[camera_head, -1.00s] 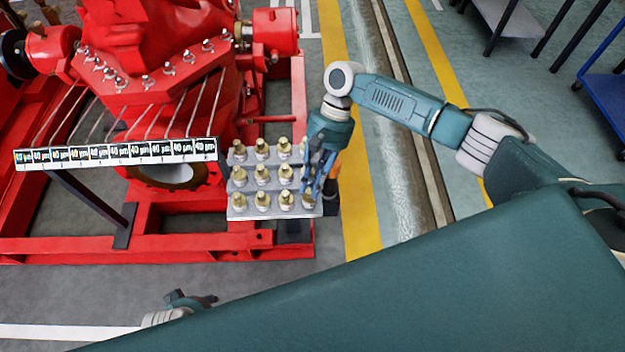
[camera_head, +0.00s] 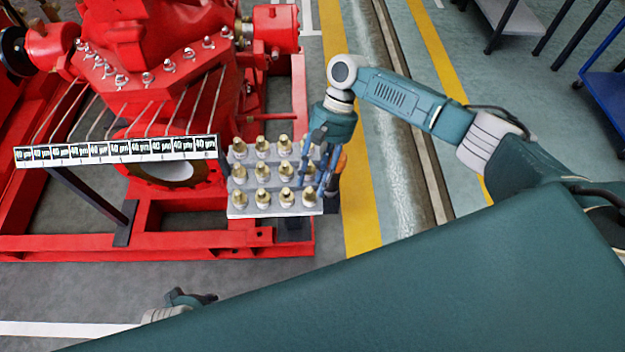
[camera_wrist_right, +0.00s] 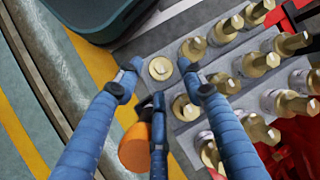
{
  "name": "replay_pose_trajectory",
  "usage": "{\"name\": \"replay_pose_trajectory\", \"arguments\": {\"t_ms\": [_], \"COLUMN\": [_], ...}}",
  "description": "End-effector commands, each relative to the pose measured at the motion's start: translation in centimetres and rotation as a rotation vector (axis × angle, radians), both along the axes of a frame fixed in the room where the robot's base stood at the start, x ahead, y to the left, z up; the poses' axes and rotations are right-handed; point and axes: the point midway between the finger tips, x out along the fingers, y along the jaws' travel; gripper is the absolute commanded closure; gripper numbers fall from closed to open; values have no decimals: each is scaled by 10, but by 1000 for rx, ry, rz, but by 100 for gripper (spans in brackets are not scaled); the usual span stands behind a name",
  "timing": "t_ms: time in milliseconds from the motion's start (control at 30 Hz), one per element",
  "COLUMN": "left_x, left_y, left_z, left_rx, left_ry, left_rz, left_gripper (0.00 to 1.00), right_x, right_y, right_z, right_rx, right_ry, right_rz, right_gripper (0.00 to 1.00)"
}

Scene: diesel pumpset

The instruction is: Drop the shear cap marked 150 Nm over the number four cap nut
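Several brass-topped shear caps with pale lower bodies (camera_head: 263,199) stand in rows on a grey stepped rack (camera_head: 243,210). Their markings are too small to read, so I cannot tell which is the 150 Nm one. My right gripper (camera_head: 318,162) is at the rack's right end. In the right wrist view its blue fingers (camera_wrist_right: 158,75) are spread around one cap (camera_wrist_right: 160,69), with gaps visible beside it. Several cap nuts (camera_head: 121,80) line the red pumpset's top edge; their numbers are unreadable. My left gripper (camera_head: 190,298) is low in the head view, partly hidden.
A label strip (camera_head: 118,151) on a black post stands in front of the red pumpset (camera_head: 150,25). An orange object (camera_wrist_right: 135,148) is beside my right fingers. Neighbouring caps stand close to the fingers. Open floor lies right of the rack, with a blue cart (camera_head: 606,95) farther right.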

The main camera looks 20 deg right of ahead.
Motion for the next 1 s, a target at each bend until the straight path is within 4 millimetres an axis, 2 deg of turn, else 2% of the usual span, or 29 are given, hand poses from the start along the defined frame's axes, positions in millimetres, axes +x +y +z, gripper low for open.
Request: {"name": "replay_pose_trajectory", "arguments": {"t_ms": [300,500,667,1000], "left_x": [1,2,2,1], "left_y": [-1,-1,-1,-1], "left_z": [1,1,1,-1], "left_rx": [-1,-1,-1,-1], "left_ry": [-3,-4,-4,-2], "left_rz": [-1,-1,-1,-1], "left_gripper": [60,60,60,60], "right_x": [25,34,36,36], "right_y": [-25,-36,-39,-39], "right_z": [62,86,93,95], "right_rx": [4,4,5,5], "right_ry": [-9,-8,-8,-8], "right_rz": [-2,-1,0,0], "right_gripper": [60,60,60,60]}}
